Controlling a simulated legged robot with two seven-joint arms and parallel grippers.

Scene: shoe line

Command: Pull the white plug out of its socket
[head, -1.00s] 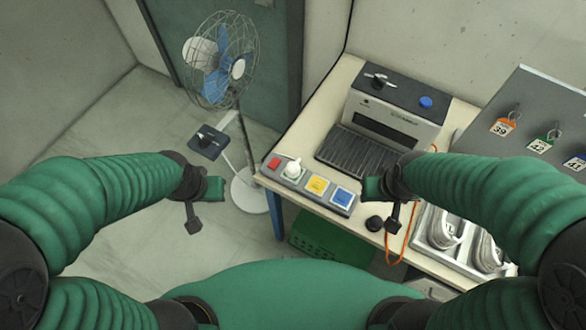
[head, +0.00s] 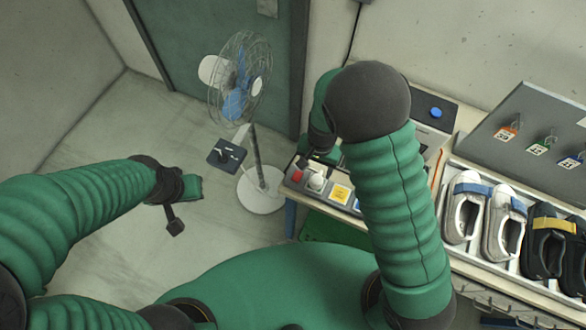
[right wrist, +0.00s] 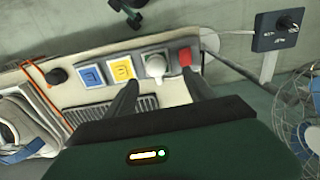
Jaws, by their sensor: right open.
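The white plug (head: 316,182) sits upright in a grey socket strip near the table's left end, between a red switch (head: 297,176) and a yellow square cover (head: 339,193). In the right wrist view the plug (right wrist: 155,66) shows just beyond and between my two dark fingers. My right gripper (right wrist: 162,80) is open and empty, facing the strip, with no clear contact with the plug. In the head view it (head: 312,158) is above the strip, mostly hidden by its own arm. My left gripper (head: 180,200) hangs over the floor at left, far from the plug; its jaws are unclear.
A standing fan (head: 240,85) with a control box (head: 227,154) stands left of the table. A grey machine, mostly behind my arm, is on the table. A tray of shoes (head: 465,210) and a tag board (head: 530,120) are at right. A green crate (head: 335,230) is below.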

